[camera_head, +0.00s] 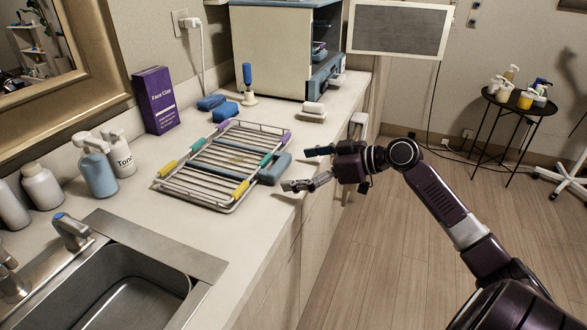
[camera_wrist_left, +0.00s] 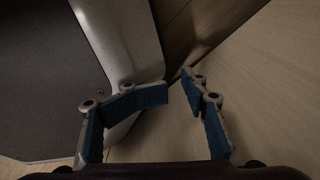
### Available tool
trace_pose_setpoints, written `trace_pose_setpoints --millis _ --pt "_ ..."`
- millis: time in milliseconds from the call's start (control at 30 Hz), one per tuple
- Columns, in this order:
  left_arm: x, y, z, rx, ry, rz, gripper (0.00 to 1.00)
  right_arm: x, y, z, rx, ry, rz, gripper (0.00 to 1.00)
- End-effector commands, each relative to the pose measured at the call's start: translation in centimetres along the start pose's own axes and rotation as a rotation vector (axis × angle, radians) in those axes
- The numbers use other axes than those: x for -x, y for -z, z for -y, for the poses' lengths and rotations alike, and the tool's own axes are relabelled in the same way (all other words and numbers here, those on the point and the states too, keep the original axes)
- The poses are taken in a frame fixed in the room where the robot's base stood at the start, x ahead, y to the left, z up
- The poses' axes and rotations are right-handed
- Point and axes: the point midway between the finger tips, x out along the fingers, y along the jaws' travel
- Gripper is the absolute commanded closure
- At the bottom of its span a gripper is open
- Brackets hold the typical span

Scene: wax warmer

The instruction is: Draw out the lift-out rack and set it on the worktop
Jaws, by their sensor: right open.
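The wire rack (camera_head: 226,163), with yellow, teal and purple sleeves on its rails, lies flat on the pale worktop (camera_head: 205,238) between the sink and the cream cabinet. A blue block (camera_head: 275,168) sits at its right side, partly under or against the rail; I cannot tell which. My right gripper (camera_head: 303,168) is open and empty just right of the rack, near the worktop's front edge, its fingers pointing toward the rack. My left gripper (camera_wrist_left: 178,88) shows only in the left wrist view, its blue-padded fingertips slightly apart with nothing between them.
The cream cabinet with blue trim (camera_head: 272,55) stands at the back. A purple box (camera_head: 155,100), pump bottles (camera_head: 97,172) and the sink (camera_head: 130,290) flank the rack's left and front. A blue-handled tool (camera_head: 248,85) and a soap dish (camera_head: 313,112) stand behind it.

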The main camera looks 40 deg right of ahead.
Motion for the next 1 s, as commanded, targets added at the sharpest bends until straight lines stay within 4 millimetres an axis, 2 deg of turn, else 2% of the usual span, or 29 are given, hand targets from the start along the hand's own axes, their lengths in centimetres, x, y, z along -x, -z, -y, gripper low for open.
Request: trace_pose_setpoints --millis 600,1000 --pt "0.4 0.0 0.2 -0.001 0.002 0.000 0.60 2.4 0.0 0.0 0.000 0.000 0.000 0.00" --pt "0.4 -0.1 0.4 -0.001 0.004 0.001 0.60 2.7 0.0 0.0 0.000 0.000 0.000 0.00"
